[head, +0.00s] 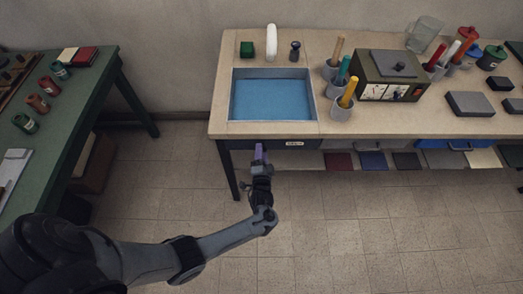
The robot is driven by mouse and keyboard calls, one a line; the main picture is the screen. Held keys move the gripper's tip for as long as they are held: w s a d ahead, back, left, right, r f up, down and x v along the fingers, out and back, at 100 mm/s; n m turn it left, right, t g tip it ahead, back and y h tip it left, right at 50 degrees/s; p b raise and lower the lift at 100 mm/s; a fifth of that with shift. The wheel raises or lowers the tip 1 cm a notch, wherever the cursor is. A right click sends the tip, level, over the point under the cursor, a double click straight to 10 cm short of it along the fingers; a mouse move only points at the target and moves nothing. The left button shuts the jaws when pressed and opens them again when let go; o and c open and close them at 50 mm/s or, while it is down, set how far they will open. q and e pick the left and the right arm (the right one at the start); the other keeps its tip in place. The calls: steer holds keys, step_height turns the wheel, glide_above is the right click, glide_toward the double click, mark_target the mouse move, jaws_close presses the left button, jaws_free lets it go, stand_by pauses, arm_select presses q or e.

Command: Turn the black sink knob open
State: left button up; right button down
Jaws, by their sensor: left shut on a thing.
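The black sink knob (295,50) stands upright on the counter behind the basin, right of the white tap (271,42). The sink (223,98) is a grey-rimmed basin with a blue inside. My left gripper (260,163) is in front of the counter's front edge, below the sink and well away from the knob. It is shut on a small purple thing (258,152) that points toward the counter; its full shape is hard to make out. My right gripper is not in view.
Cups with coloured handles (341,108) and a dark box with dials (391,77) stand right of the sink. A green table (75,100) is at the left. The floor between is clear.

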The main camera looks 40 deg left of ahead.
arm_select(q)
steer(key=shift+m+p, duration=0.45)
steer(key=shift+m, duration=0.55)
steer(key=o, duration=1.1)
steer(key=shift+c, duration=0.2)
steer(key=p+v, duration=0.1)
steer(key=v, duration=1)
steer(key=shift+p, duration=0.3)
